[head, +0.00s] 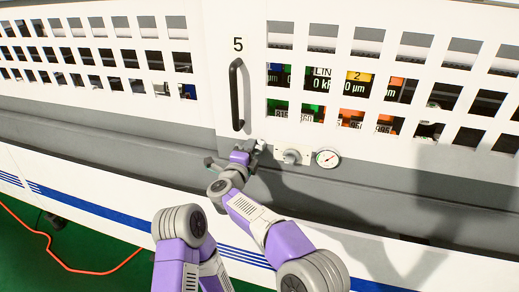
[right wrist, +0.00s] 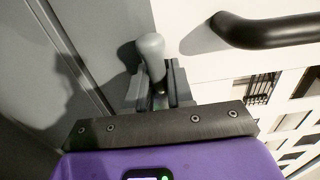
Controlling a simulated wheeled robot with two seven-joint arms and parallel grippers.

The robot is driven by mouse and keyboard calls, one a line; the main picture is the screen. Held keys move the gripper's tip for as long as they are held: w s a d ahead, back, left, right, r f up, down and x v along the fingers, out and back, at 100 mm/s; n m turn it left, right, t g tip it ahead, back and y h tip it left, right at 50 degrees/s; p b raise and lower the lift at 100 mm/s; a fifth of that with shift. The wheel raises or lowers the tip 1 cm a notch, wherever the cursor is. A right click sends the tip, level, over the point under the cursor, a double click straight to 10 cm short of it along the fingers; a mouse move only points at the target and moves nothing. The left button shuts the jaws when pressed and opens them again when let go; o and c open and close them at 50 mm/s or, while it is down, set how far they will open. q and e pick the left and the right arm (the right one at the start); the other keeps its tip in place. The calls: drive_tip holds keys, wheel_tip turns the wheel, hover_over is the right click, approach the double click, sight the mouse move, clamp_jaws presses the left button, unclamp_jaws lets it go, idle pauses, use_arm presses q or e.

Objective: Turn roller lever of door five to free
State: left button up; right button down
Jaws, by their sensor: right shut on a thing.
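Door five (head: 253,75) has a white perforated panel marked "5" and a black vertical handle (head: 236,95). The roller lever (right wrist: 151,50), with a rounded grey grip, shows in the right wrist view just ahead of my right gripper (right wrist: 158,86). The fingers are shut on the lever's lower part, and its rounded end sticks out past them. In the head view my right gripper (head: 254,148) is at the sill below the black handle and hides most of the lever. The lever's exact setting cannot be told. My left gripper is out of view.
A grey knob (head: 291,156) and a round pressure gauge (head: 327,158) sit close to the right of my right gripper. Displays show behind the door's openings. The black handle is near the gripper in the right wrist view (right wrist: 270,30). A red cable (head: 75,268) lies on the green floor.

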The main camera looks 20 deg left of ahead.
drive_tip(key=shift+a, duration=0.1)
drive_tip(key=c, duration=1.1)
unclamp_jaws()
